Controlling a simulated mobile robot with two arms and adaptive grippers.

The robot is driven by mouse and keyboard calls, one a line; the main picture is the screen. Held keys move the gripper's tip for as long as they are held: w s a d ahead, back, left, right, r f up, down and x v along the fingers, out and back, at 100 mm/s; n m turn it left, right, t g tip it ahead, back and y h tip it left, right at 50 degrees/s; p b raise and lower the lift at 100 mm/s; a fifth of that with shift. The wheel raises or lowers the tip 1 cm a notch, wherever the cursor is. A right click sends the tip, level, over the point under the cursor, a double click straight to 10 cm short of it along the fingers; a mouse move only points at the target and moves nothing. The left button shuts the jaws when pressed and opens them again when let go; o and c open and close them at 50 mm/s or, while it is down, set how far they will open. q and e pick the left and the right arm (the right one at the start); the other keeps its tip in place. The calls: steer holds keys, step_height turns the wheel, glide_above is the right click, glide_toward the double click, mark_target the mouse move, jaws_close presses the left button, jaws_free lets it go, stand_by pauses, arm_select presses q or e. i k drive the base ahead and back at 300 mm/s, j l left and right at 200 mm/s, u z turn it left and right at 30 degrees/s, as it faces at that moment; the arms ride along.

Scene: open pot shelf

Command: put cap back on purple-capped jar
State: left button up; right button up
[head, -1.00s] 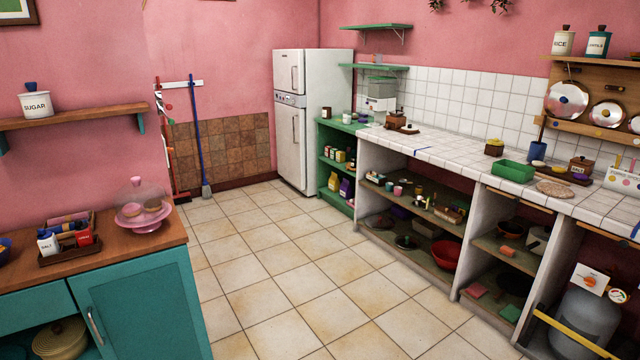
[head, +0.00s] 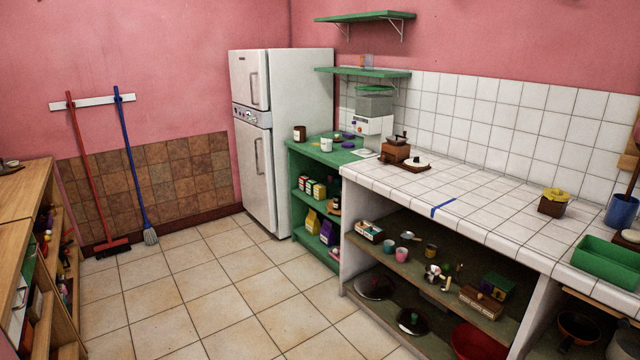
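On the green shelf unit's top (head: 313,150), beside the fridge, stand a brown jar (head: 299,133) with a pale label and a small white jar or cup (head: 326,145). A small purple, cap-like thing (head: 347,135) lies to their right, near the wall. It is too small to tell whether it is a loose cap or sits on a jar. Neither of my grippers is in view.
A white fridge (head: 284,135) stands left of the green unit. A white tiled counter (head: 470,215) runs to the right, with a wooden grinder (head: 396,150) and a green tray (head: 608,260). The tiled floor (head: 225,290) ahead is clear. A wooden shelf unit (head: 38,235) stands at left.

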mark_target(326, 137)
steer(key=i+j+u, duration=0.15)
steer(key=i+u, duration=0.3)
steer(key=i, duration=0.65)
steer(key=i+l+u, duration=0.15)
steer(key=i+u, duration=0.35)
steer(key=i, duration=0.55)
steer(key=i+z, duration=0.2)
steer(key=i, duration=0.5)
steer(key=i+z, duration=0.2)
steer(key=i, duration=0.5)
steer(key=i+j+z, duration=0.2)
steer(key=i, duration=0.5)
steer(key=i+j+z, duration=0.1)
steer(key=i+z, duration=0.25)
steer(key=i, duration=0.15)
steer(key=i+j+z, duration=0.25)
steer(key=i+z, duration=0.15)
steer(key=i+j+z, duration=0.35)
steer(key=i+j, duration=0.05)
steer(key=i, duration=0.1)
